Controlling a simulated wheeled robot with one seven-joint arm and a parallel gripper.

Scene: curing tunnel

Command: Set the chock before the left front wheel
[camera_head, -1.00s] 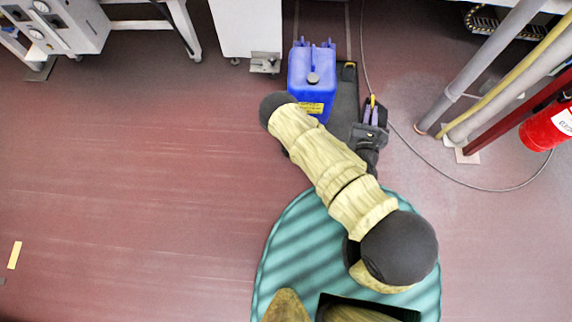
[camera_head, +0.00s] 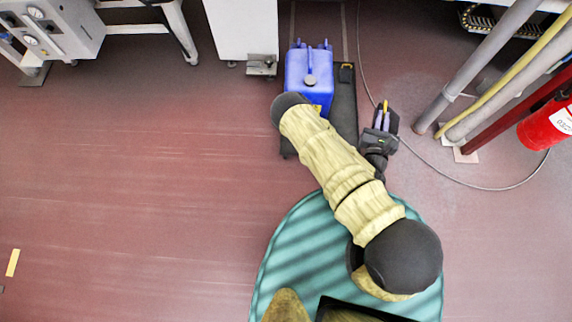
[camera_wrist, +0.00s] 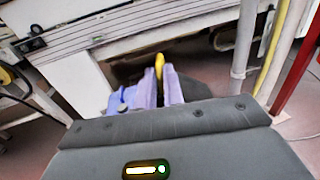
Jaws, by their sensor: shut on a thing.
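My gripper (camera_head: 383,119) is shut on a dark chock (camera_head: 394,121) with a yellow grip, which stands between the pale purple fingers. The yellow grip also shows in the wrist view (camera_wrist: 159,66), with the dark body behind the fingers. The gripper is in the clear space right of a low black cart (camera_head: 345,110), apart from its side. A blue jerrycan (camera_head: 308,70) stands on the cart; my arm covers its lower part. The cart's left front wheel cannot be made out. The chock's height above the floor is hard to tell.
A thin cable (camera_head: 430,165) curves over the floor to the right, near grey pipes (camera_head: 470,80) and a red extinguisher (camera_head: 545,128). A white cabinet (camera_head: 241,30) stands behind. The left floor is open.

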